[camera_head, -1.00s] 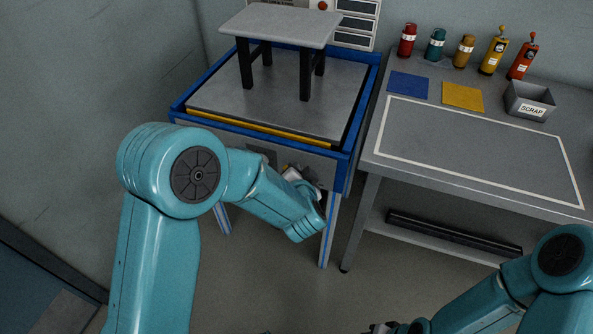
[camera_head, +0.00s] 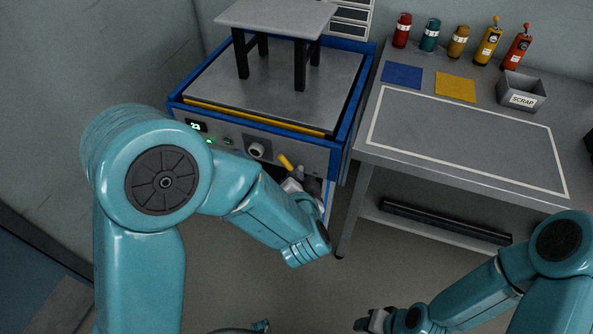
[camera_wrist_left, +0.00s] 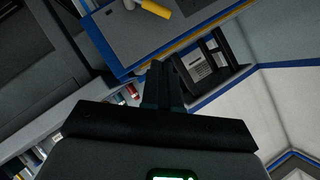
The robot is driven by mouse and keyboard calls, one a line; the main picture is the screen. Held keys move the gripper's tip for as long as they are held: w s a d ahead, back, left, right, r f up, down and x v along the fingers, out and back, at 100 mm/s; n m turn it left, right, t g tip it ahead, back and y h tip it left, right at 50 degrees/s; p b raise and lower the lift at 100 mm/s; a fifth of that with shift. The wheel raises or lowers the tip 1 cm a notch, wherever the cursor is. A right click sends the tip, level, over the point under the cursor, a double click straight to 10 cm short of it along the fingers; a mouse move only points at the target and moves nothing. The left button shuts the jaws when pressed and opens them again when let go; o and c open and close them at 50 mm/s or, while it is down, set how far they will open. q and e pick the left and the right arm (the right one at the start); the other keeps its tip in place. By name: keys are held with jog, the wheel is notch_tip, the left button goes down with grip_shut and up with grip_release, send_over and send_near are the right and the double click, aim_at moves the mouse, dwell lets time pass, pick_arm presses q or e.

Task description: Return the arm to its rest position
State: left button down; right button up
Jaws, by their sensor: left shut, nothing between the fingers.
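My left arm is teal and bent in front of the test machine (camera_head: 345,150). My left gripper (camera_head: 309,186) is partly hidden behind its wrist in the head view, in front of the machine's lower right corner. In the left wrist view its dark fingers (camera_wrist_left: 162,72) are together with nothing between them. A yellow handle (camera_head: 286,162) on the machine's front shows just above the gripper; it also shows in the left wrist view (camera_wrist_left: 156,8), apart from the fingers. My right gripper (camera_head: 368,322) is low in the head view, over the floor; its jaw opening is unclear.
A grey stool-like piece (camera_head: 275,18) stands on the machine's plate. At right is a workbench (camera_head: 480,145) with several bottles, a blue mat (camera_head: 402,75), a yellow mat (camera_head: 455,87) and a scrap bin (camera_head: 521,90). Open floor (camera_head: 300,290) lies in front.

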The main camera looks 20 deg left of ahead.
pick_arm(q)
jog(key=shift+s+d, duration=0.1)
jog(key=shift+d, duration=0.05)
dwell(0.3)
jog(key=s+a+f+n+g+y+p, duration=0.15)
jog(key=a+f+p, duration=0.25)
jog(key=a, duration=0.4)
jog(key=s+a+f+g+h+p, duration=0.25)
jog(key=s+f+g, duration=0.2)
jog(key=f, duration=0.35)
jog(key=s+d+f+n+g+h, duration=0.2)
jog(key=s+d+n+g+h, duration=0.1)
jog(key=s+d, duration=0.2)
jog(key=s+d+f+n+g+h+p, duration=0.1)
jog(key=s+d+f+n+g+h, duration=0.1)
jog(key=s, duration=0.8)
jog(key=d+f+n+h, duration=0.1)
jog(key=d+h, duration=0.1)
jog(key=d, duration=0.1)
jog(key=shift+d+f+g, duration=0.2)
jog(key=shift+f+g, duration=0.1)
jog(key=shift+g, duration=0.1)
jog(key=shift+w, duration=0.15)
